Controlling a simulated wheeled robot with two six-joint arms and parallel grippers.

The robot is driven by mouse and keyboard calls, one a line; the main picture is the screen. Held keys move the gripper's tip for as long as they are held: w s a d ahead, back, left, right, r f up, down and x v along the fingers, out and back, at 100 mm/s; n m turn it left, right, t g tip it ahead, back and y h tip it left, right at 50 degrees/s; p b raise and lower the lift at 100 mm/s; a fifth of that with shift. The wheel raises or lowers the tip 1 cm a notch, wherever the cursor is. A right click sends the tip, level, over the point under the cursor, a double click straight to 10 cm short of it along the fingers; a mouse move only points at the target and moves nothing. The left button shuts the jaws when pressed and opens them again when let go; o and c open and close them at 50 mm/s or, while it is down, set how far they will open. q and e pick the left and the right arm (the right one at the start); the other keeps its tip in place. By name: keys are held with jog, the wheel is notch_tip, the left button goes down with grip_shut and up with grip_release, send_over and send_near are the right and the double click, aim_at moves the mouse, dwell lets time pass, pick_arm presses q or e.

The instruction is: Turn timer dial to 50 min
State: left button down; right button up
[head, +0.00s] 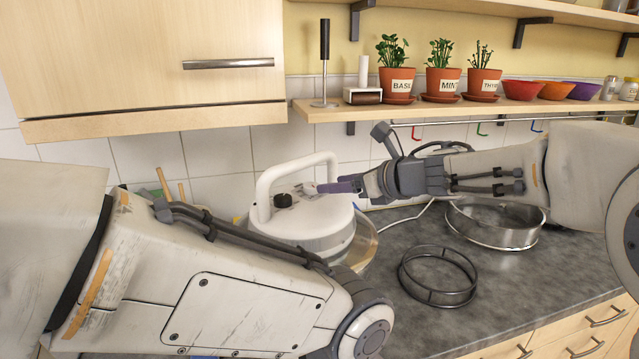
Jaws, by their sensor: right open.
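A white round appliance (310,228) with a large arched handle stands on the counter. A small black dial (283,200) sits on its top, under the arch. The dial's markings are too small to read. My right gripper (312,188) is open, with its fingers reaching in from the right under the arch. Its tips are close to the right of the dial and look apart from it. Part of the handle crosses in front of or beside the fingers. My left arm fills the lower left, and its gripper is not in view.
A dark wire ring (437,293) and a round metal pan (495,238) lie to the right on the grey counter (425,335). A shelf (450,106) above holds pots labelled basil (397,84), mint (442,84) and thyme (482,83), and coloured bowls (523,90).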

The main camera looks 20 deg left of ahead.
aim_at(315, 186)
jog(key=p+x, duration=0.1)
jog(key=x, duration=0.5)
grip_shut()
